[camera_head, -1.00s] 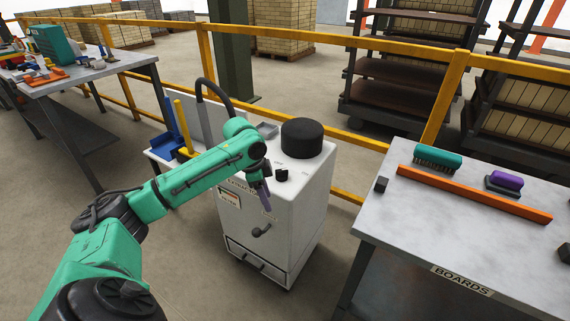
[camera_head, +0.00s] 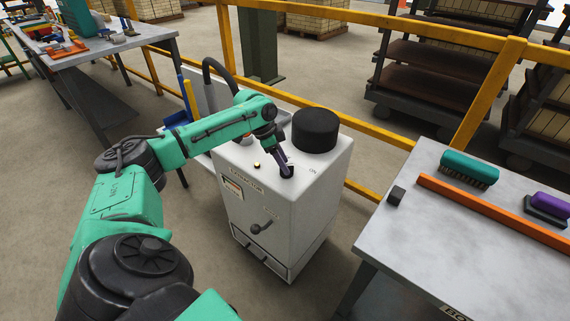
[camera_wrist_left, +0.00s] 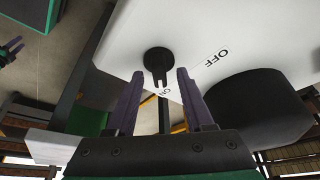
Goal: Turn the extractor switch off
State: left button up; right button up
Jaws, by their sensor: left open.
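The extractor (camera_head: 270,205) is a white cabinet with a black drum on top and a lever on its front. Its switch is a small black knob (camera_head: 288,173) on the top face, partly hidden by my left gripper (camera_head: 282,163) in the head view. In the left wrist view the knob (camera_wrist_left: 158,61) shows clearly. Its pointer is toward a small label that seems to read ON; the OFF label is to the right. My left gripper (camera_wrist_left: 158,98) is open, its purple fingers spread just short of the knob. A small purple-fingered gripper, seemingly my right (camera_wrist_left: 12,48), shows at the left edge.
The black drum (camera_head: 315,130) stands right beside the switch. A dark hose (camera_head: 218,75) rises behind the cabinet. A table at right holds a green brush (camera_head: 469,168), an orange bar (camera_head: 490,210) and a purple-handled tool. A yellow railing (camera_head: 385,30) runs behind.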

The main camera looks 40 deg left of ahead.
pick_arm(q)
jog(key=shift+d+f, duration=0.1)
jog(key=shift+f, duration=0.25)
jog(key=shift+w+f, duration=0.15)
grip_shut()
pick_arm(e)
jog(key=shift+s, duration=0.4)
jog(key=shift+r, duration=0.1)
